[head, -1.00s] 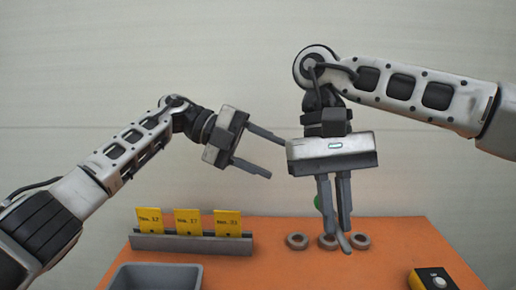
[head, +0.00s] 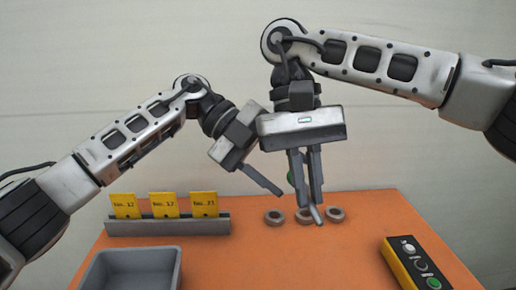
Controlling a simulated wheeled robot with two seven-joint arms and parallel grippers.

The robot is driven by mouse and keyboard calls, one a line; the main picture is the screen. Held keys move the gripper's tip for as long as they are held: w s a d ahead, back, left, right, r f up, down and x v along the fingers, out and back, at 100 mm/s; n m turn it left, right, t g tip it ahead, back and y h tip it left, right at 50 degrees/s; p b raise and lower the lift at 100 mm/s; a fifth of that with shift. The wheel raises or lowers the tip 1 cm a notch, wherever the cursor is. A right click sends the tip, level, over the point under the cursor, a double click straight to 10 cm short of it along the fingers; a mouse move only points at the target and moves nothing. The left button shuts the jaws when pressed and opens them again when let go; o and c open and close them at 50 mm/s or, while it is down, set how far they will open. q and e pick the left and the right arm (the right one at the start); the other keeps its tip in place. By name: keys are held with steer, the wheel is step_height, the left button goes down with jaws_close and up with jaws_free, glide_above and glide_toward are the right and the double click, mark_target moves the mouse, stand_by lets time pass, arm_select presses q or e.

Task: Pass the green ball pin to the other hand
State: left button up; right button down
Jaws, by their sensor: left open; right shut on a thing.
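The green ball pin shows as a green ball (head: 291,177), partly hidden behind the fingers of my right gripper (head: 309,198), with a grey tip sticking out below them. My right gripper points down and is shut on the pin, above the table by the row of rings. My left gripper (head: 270,178) is open and tilted down to the right, close beside the right one. One of its fingers shows just left of the green ball. Its other finger is hidden behind the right gripper's body. Whether the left gripper touches the pin cannot be told.
Several grey-brown rings, one of them at the right (head: 336,214), stand on the orange table (head: 290,255). A grey rack (head: 168,228) holds yellow cards at the left. A grey bin (head: 132,256) stands at front left, a yellow-black button box (head: 415,268) at front right.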

arm_select(q)
steer(key=shift+x, duration=0.75)
jaws_close()
arm_select(e)
steer(key=c, duration=1.4)
jaws_free()
steer(key=shift+c, duration=0.2)
